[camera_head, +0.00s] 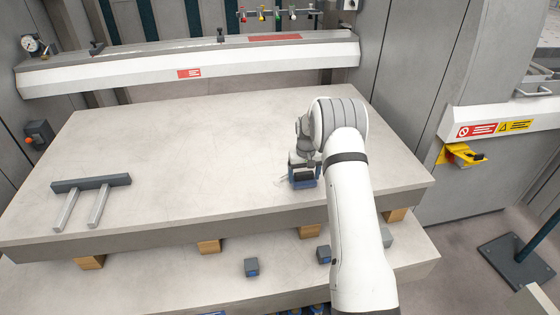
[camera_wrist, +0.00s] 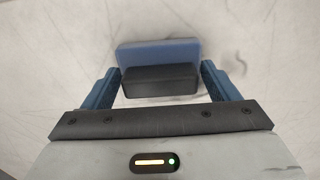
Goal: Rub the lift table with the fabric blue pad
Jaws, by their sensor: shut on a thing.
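The lift table (camera_head: 170,150) is a broad, pale grey slab with faint scratches. My gripper (camera_head: 300,172) is over its right half, close to the surface. In the wrist view my gripper (camera_wrist: 160,85) has its blue fingers at both sides of the fabric blue pad (camera_wrist: 158,55), which has a dark grip block. The jaws are shut on the pad. The pad (camera_head: 303,182) shows as a blue edge under the gripper in the head view. It is at or just above the slab; I cannot tell whether it touches.
A dark bar with two metal prongs (camera_head: 90,187) lies on the slab at left. Wooden blocks (camera_head: 209,246) separate the slab from a lower one, where small dark blocks (camera_head: 251,267) sit. A white machine beam (camera_head: 190,65) spans the back. The slab's middle is clear.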

